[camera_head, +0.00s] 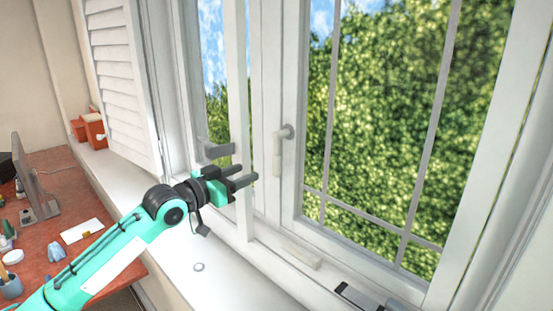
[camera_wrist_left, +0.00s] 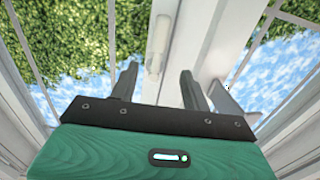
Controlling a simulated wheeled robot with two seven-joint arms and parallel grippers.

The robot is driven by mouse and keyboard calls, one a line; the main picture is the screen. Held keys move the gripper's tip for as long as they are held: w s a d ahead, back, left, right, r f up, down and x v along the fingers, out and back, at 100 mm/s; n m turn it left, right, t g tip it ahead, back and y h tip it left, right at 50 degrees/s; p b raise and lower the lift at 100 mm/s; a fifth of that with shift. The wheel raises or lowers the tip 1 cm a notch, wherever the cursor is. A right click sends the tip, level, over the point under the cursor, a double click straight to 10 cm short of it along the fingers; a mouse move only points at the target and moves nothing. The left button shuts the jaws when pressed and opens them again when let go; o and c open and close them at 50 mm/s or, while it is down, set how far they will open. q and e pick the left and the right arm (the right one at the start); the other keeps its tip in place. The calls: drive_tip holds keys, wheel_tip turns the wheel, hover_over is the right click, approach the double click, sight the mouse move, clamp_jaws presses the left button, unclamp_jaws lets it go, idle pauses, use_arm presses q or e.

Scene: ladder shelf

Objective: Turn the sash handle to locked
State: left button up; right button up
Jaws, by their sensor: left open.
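The sash handle (camera_head: 278,158) is a pale lever on the window frame, with its round base at the top and its grip hanging down. It also shows in the left wrist view (camera_wrist_left: 159,38), ahead of the fingers and roughly between their lines. My left gripper (camera_head: 247,174) is open and empty. In the head view it is left of the handle's lower end, apart from it. Both dark fingers show in the left wrist view (camera_wrist_left: 159,73), with nothing between them. My right gripper is in neither view.
A grey bracket-like piece (camera_head: 216,149) projects from the window's left part, close to my gripper. A white louvred shutter (camera_head: 115,80) stands at the left. The white sill (camera_head: 190,245) is mostly clear, with a dark flat object (camera_head: 358,296) at right. A cluttered reddish desk (camera_head: 50,235) is at left.

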sight(274, 160)
use_arm(q)
drive_tip(key=p+x, duration=0.4)
drive_tip(key=x, duration=0.7)
drive_tip(key=shift+s, duration=0.15)
drive_tip(key=shift+p+x, duration=0.35)
drive_tip(key=shift+x, duration=0.5)
drive_tip(key=shift+f, duration=0.1)
clamp_jaws()
